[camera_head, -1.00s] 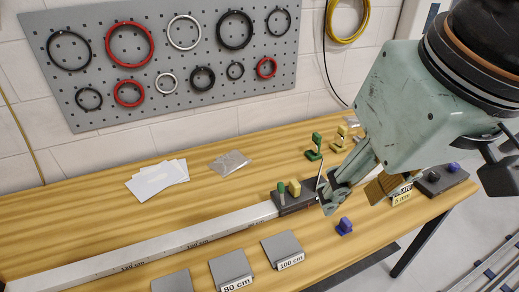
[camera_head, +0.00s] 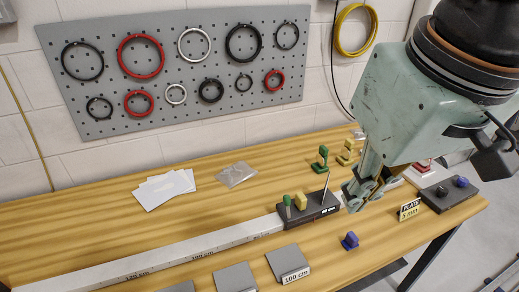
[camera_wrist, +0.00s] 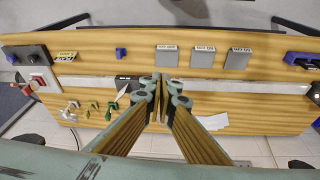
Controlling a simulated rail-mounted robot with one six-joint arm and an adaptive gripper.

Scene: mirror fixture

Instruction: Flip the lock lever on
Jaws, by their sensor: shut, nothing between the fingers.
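A dark fixture block (camera_head: 312,211) sits on the long white rail (camera_head: 190,259). A thin silver lever (camera_head: 325,187) stands up from its right part, tilted slightly right at the top.
A blue clamp (camera_head: 350,241) is in front of the rail. Green (camera_head: 321,158) and yellow (camera_head: 346,153) pieces stand behind it. A plate label (camera_head: 409,210) and a dark button box (camera_head: 449,194) are at right. Grey plates (camera_head: 288,263) lie at the front edge.

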